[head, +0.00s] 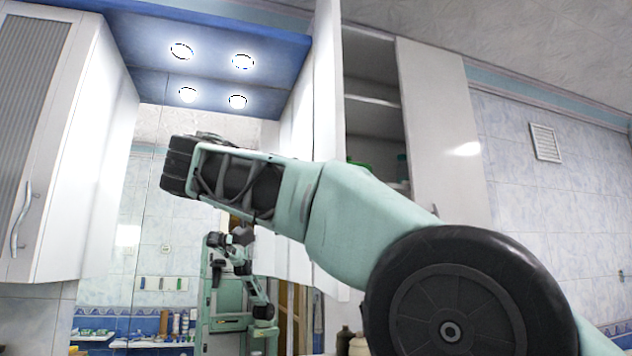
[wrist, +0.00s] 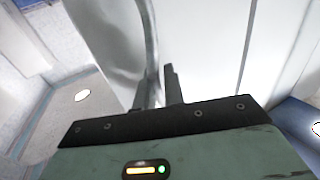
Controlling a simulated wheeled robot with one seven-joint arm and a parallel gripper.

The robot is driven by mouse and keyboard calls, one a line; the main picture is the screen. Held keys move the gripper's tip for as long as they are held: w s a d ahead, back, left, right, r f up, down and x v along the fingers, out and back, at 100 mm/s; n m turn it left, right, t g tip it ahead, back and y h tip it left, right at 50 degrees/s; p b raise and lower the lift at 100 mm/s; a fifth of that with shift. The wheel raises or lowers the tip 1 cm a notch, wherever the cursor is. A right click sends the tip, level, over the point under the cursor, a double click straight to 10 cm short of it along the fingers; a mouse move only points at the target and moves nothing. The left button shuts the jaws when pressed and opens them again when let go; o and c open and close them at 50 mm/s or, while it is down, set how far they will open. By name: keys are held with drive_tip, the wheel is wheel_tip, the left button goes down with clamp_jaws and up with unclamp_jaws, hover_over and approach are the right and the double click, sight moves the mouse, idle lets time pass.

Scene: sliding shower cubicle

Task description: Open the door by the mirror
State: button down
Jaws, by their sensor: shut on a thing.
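A mirror (head: 150,215) stands in the middle of the head view under a blue canopy. To its right is a narrow upright white panel (head: 329,110), seen nearly edge-on; my arm crosses in front of its lower part. In the wrist view, my gripper (wrist: 160,90) is shut on a curved metal handle (wrist: 151,45). The handle runs upward from the fingers along a white door face (wrist: 205,45). My arm hides the gripper and this handle in the head view, so I cannot tell there how far this door stands open.
A white cabinet (head: 115,130) with a ribbed grey front hangs left of the mirror. Right of the narrow panel are open shelves (head: 372,102) and a broad white panel (head: 435,125). A blue canopy (head: 210,22) with lights is above. The mirror reflects my body.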

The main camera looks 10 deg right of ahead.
drive_tip(key=shift+r, duration=0.15)
drive_tip(key=c, duration=1.8)
unclamp_jaws()
drive_tip(key=shift+w, duration=0.1)
drive_tip(key=shift+c, duration=0.2)
drive_tip(key=p+v, duration=0.7)
drive_tip(key=v, duration=1)
drive_tip(key=shift+a+p, duration=0.2)
drive_tip(key=shift+p, duration=0.1)
